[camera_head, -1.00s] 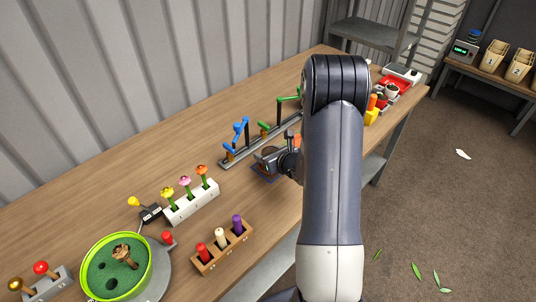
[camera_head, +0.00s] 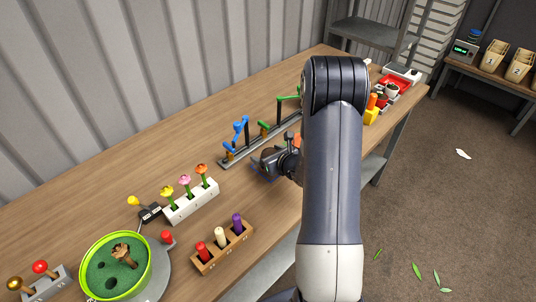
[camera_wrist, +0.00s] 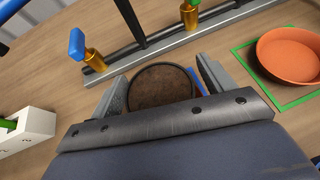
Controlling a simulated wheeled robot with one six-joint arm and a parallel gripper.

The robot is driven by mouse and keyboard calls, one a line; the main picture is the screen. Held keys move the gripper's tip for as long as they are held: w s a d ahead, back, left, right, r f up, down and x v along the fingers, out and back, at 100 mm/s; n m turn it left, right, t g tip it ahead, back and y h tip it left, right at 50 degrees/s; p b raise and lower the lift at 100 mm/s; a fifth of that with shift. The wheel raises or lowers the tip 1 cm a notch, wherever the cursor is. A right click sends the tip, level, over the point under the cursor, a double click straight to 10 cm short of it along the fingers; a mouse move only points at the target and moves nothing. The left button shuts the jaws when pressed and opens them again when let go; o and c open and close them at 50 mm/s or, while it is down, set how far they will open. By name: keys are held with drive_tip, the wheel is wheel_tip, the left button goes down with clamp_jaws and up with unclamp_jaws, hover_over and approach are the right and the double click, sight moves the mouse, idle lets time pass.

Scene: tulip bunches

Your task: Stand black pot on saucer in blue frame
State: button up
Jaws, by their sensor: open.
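The black pot (camera_wrist: 160,86), with brown soil in it, sits upright between the fingers of my gripper (camera_wrist: 165,88) in the wrist view. My gripper is open, with one finger on each side of the pot. A strip of the blue frame (camera_wrist: 194,78) shows beside the pot. Any saucer under the pot is hidden, so I cannot tell what the pot rests on. In the head view my gripper (camera_head: 272,163) is low over the bench at the blue frame (camera_head: 264,180), and my arm hides part of this spot.
An orange saucer (camera_wrist: 290,55) lies in a green frame (camera_wrist: 297,103) to the right. A grey rail (camera_wrist: 150,52) with posts and blue and green parts runs close behind the pot. A white flower block (camera_head: 192,202) and a wooden block (camera_head: 222,248) stand to the left.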

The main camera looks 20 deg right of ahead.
drive_tip(key=shift+r, duration=0.1)
drive_tip(key=shift+r+p, duration=0.2)
drive_tip(key=shift+p, duration=0.1)
drive_tip(key=b+v, duration=0.1)
drive_tip(key=v, duration=1)
drive_tip(key=shift+s, duration=0.45)
